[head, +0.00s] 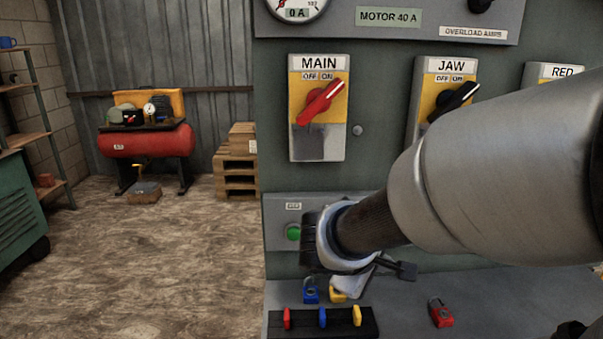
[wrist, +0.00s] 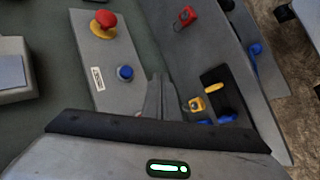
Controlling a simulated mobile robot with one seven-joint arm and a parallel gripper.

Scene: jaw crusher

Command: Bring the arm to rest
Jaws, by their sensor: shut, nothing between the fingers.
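My arm (head: 480,175) reaches in from the right of the head view, in front of the grey control cabinet (head: 385,100). Its wrist (head: 340,235) is low, above the shelf's left part. My gripper (wrist: 157,80) shows in the wrist view with its slim grey fingers together and nothing between them. The fingers point toward a grey box (wrist: 90,50) with a red mushroom button (wrist: 103,20) and a blue button (wrist: 125,72), apparently without touching it. In the head view the gripper is mostly hidden behind my wrist.
The MAIN switch (head: 320,105) has its red handle slanted toward ON. The JAW switch (head: 450,100) is partly behind my arm. The floor at left is open.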

